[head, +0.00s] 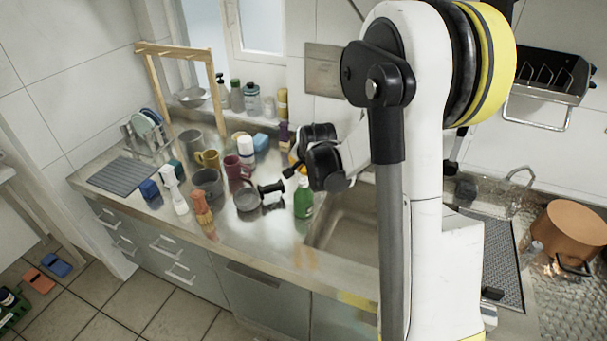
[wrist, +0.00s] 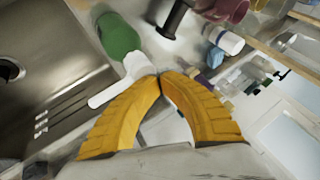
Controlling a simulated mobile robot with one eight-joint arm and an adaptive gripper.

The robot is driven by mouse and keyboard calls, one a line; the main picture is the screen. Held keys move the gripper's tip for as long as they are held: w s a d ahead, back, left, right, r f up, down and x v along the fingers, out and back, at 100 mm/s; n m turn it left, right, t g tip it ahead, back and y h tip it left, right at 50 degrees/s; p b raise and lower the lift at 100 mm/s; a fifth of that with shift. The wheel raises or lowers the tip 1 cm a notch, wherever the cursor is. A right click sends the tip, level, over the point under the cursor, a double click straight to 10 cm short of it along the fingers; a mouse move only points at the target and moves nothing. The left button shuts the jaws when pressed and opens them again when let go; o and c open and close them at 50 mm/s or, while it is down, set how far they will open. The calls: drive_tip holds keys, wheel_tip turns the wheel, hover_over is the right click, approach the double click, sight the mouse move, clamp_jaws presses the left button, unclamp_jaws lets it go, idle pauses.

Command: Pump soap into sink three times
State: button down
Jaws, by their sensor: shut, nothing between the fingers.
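The green soap bottle (head: 304,200) stands upright on the steel counter just left of the sink (head: 343,232). In the wrist view the bottle (wrist: 118,36) is at the upper left, and its white pump head (wrist: 128,74) has a spout pointing toward the sink (wrist: 35,50). My gripper (wrist: 161,77) is shut and empty, with its yellow fingertips together right at the pump head. Whether they touch it I cannot tell. In the head view my arm's dark wrist is above the bottle and hides part of its top.
A copper pot (head: 568,230) stands at the far right. The sink basin is clear where visible.

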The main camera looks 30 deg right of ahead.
drive_tip(key=shift+f, duration=0.3)
drive_tip(key=shift+r, duration=0.15)
idle(0.3)
drive_tip(key=shift+r+p, duration=0.75)
drive_tip(key=shift+r, duration=0.4)
drive_tip(key=shift+r, duration=0.1)
drive_tip(key=shift+r+p, duration=1.75)
drive_tip(key=shift+r, duration=0.7)
wheel_tip(320, 180, up, 4)
drive_tip(key=p, duration=0.5)
drive_tip(key=shift+f, duration=0.15)
